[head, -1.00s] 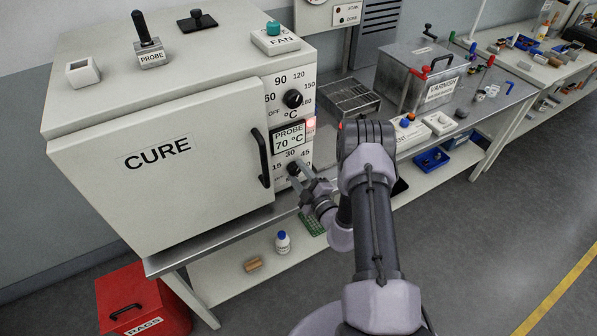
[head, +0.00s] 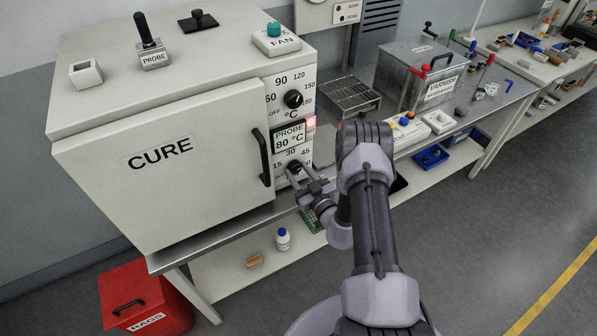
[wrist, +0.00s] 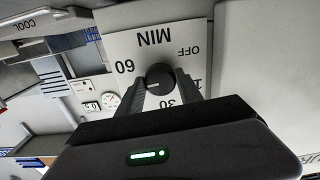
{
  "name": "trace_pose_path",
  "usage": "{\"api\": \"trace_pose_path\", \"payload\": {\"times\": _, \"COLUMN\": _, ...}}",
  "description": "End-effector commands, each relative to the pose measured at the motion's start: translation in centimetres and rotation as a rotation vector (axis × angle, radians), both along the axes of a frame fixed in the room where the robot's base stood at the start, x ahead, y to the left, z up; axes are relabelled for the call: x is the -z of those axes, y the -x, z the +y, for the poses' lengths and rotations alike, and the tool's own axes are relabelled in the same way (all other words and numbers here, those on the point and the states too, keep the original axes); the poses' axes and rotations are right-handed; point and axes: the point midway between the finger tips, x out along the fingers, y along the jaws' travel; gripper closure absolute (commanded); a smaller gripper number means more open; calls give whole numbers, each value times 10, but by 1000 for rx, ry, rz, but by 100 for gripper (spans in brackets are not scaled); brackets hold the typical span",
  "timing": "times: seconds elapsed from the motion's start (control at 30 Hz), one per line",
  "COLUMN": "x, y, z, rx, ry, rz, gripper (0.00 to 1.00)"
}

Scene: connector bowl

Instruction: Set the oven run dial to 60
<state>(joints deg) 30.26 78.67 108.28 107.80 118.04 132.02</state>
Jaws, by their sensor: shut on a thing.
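The oven run dial (wrist: 158,77) is a small dark round knob on the oven's white panel, low beside the door. In the head view the dial (head: 294,167) is partly hidden by my gripper (head: 299,180). In the wrist view, which is upside down, my gripper (wrist: 160,84) has one finger on each side of the knob and is shut on it. The marks 60, MIN and OFF show around the knob, with 30 partly covered by a finger. I cannot clearly tell which mark the pointer faces.
The CURE oven door (head: 160,165) is shut, with its black handle (head: 262,157) just left of the dial. Above the dial are the probe display (head: 289,139), reading 80 °C, and the temperature dial (head: 293,99). A wire rack (head: 351,97) stands on the bench to the right.

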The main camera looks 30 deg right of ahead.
Motion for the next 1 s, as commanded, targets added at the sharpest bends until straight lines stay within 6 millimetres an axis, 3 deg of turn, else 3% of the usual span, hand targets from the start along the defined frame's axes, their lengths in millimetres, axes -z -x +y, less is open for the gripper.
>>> {"api": "trace_pose_path", "payload": {"times": 0.5, "x": 0, "y": 0, "z": 1, "rx": 0, "ry": -396, "rz": 16, "gripper": 98}}
{"api": "trace_pose_path", "payload": {"times": 1.0, "x": 1, "y": 0, "z": 1, "rx": 0, "ry": -529, "rz": 20, "gripper": 98}}
